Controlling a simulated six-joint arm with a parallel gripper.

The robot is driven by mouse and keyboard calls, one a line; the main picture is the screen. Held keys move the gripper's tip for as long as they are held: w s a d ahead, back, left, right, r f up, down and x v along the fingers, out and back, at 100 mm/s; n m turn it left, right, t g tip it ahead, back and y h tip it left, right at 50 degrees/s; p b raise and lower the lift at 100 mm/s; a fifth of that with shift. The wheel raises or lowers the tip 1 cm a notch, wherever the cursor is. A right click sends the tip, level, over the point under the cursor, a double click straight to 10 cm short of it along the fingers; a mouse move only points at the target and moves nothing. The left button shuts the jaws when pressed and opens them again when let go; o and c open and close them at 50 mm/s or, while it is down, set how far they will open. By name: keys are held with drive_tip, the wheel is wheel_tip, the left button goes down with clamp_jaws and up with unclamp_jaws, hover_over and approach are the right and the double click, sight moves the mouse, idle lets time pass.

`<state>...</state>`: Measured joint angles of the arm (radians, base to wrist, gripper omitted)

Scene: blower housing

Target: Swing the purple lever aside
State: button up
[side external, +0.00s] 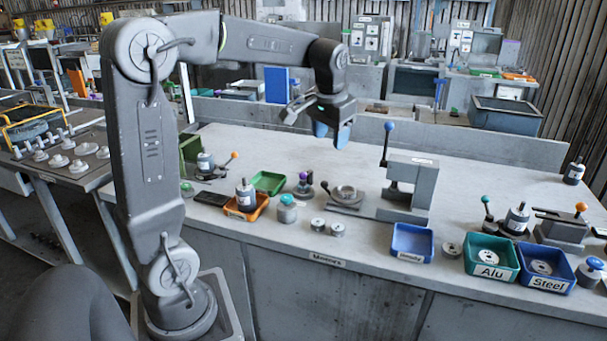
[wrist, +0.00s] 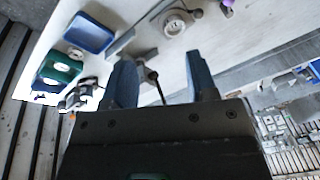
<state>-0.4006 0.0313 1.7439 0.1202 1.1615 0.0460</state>
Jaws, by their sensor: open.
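The purple lever (side external: 303,177) shows as a small purple knob on a dark round base, on the middle of the bench in the side view. In the wrist view a bit of purple (wrist: 228,5), likely the same knob, shows at the top edge. My gripper (side external: 332,134) is open and empty, with blue fingers pointing down, high above the bench and behind the lever, a little to its right in the picture. In the wrist view my gripper (wrist: 160,72) has its two fingers well apart. The lever's lower part is too small to make out.
A grey press (side external: 408,188) with a tall blue-knobbed lever (side external: 387,140) stands farther right. A green tray (side external: 268,182) and an orange tray (side external: 246,208) lie left. The bench behind is clear.

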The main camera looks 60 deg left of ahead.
drive_tip(key=w+a+f+n+g, duration=0.1)
drive_tip(key=w+a+f, duration=0.2)
drive_tip(key=a, duration=0.6)
drive_tip(key=n+g, duration=0.2)
approach(303, 173)
drive_tip(key=x, duration=1)
drive_tip(key=shift+w+a+f, duration=0.1)
drive_tip(key=shift+f, duration=0.05)
drive_tip(key=shift+m, duration=0.3)
drive_tip(key=c, duration=0.9)
